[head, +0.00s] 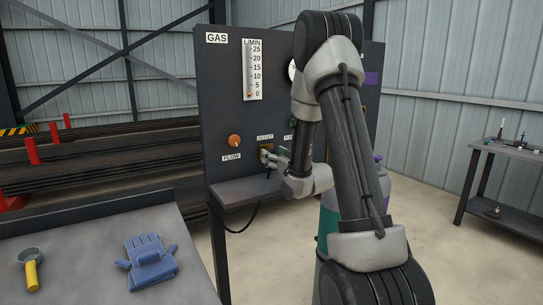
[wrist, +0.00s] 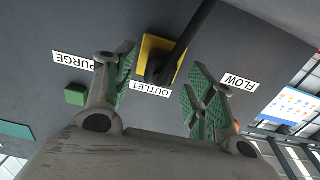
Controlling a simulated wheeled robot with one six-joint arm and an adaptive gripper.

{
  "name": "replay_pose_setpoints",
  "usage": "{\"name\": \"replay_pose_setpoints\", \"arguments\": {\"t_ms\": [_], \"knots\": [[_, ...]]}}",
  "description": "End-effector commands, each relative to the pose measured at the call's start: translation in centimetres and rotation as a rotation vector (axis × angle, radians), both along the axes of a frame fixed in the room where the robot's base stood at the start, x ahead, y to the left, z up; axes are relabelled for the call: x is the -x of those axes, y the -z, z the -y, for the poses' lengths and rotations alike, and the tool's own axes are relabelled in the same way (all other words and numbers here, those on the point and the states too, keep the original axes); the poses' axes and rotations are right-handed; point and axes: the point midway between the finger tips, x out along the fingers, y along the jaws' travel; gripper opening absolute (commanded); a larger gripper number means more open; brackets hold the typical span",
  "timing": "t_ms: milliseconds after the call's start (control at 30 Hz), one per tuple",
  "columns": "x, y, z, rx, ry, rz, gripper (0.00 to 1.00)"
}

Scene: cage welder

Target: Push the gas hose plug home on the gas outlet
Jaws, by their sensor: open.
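The gas outlet (wrist: 146,47) is a yellow square plate on the dark gas panel, labelled OUTLET. In the wrist view, which is upside down, the black gas hose plug (wrist: 159,71) sits at the plate with its hose (wrist: 194,32) running off toward the top. I cannot tell how deep the plug is seated. My gripper (head: 274,157) is at the outlet in the head view and hides most of the plug. Its green-padded fingers are open, one to each side in the wrist view, with the plug beyond and between them, apart from the pads.
The orange flow knob (head: 234,141) is left of the outlet, and a green purge button (wrist: 75,95) is on its other side. A shelf (head: 247,190) juts out below. Gas cylinders (head: 328,228) stand behind my arm. A bench (head: 75,250) with blue gloves (head: 150,262) is front left.

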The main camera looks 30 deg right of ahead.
Motion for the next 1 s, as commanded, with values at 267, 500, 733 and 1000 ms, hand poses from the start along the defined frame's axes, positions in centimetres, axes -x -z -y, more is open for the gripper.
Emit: {"name": "replay_pose_setpoints", "arguments": {"t_ms": [267, 500, 733, 1000], "knots": [[4.2, 0.0, 0.2, -0.001, 0.001, -0.001, 0.55], [4.9, 0.0, 0.2, -0.001, 0.001, 0.000, 0.55], [4.9, 0.0, 0.2, -0.001, 0.001, 0.000, 0.55], [4.8, -0.4, 0.0, 0.011, 0.003, -0.024, 0.55]]}}
